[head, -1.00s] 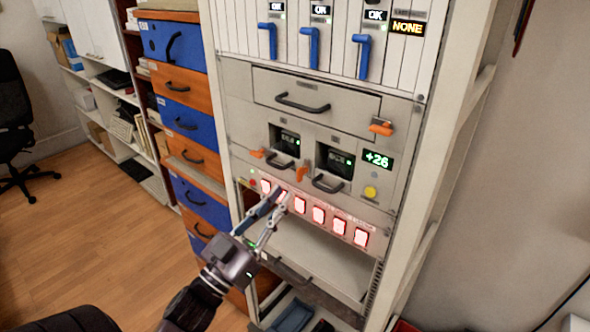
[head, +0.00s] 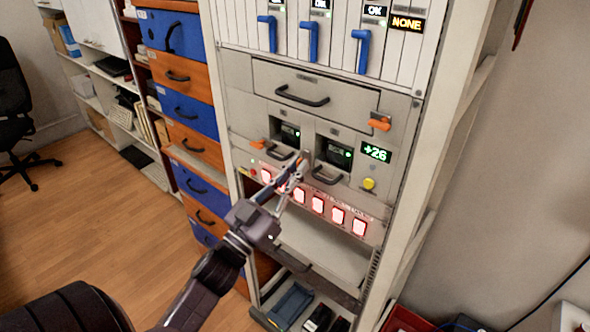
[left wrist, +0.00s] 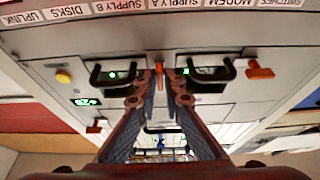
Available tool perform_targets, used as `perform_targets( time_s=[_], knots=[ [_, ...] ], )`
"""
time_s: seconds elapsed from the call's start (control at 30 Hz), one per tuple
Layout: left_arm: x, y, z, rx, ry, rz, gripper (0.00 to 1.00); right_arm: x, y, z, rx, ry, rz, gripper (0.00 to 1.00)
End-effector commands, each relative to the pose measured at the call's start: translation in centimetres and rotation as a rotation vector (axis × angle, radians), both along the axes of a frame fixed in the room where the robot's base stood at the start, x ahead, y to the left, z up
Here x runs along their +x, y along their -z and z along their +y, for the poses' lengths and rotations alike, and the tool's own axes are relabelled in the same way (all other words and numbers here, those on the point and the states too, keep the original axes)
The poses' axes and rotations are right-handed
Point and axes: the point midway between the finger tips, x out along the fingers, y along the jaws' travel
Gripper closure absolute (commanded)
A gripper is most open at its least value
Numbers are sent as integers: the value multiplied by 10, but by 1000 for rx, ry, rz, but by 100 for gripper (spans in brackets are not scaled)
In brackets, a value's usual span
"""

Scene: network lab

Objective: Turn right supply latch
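The right supply latch (left wrist: 159,75) is a small orange handle between the two supply units, seen in the upside-down left wrist view. In the head view it is hidden behind my gripper. My left gripper (head: 297,172) is in front of the supply panel. In the left wrist view its two fingers (left wrist: 159,96) are apart, one to each side of the latch. I cannot tell whether they touch it. The right supply unit (head: 334,155) has a dark handle and a green light. The left supply latch (head: 257,144) is orange too. My right gripper is not in view.
A row of red-lit white switches (head: 318,205) lies just below the supplies. The drawer above has an orange latch (head: 380,124). A yellow button (head: 369,184) sits to the right, under a green "+26" display (head: 376,152). Blue and orange drawers (head: 189,116) stand left of the rack.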

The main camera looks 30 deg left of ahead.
Motion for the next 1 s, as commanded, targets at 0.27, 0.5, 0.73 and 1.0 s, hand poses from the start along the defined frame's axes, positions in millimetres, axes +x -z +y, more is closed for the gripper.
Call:
perform_targets(
  time_s=[0.27, 0.5, 0.73, 1.0],
  knots=[
    [0, 0, 0, 20, 1, -2, 100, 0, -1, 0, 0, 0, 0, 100],
    [0, -1, 1, 128, 1, -10, 100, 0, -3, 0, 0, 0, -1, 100],
    [0, -1, 1, 320, 2, -24, 100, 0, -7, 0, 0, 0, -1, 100],
    [0, -3, 1, 578, 3, -45, 100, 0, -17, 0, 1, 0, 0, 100]
  ],
)
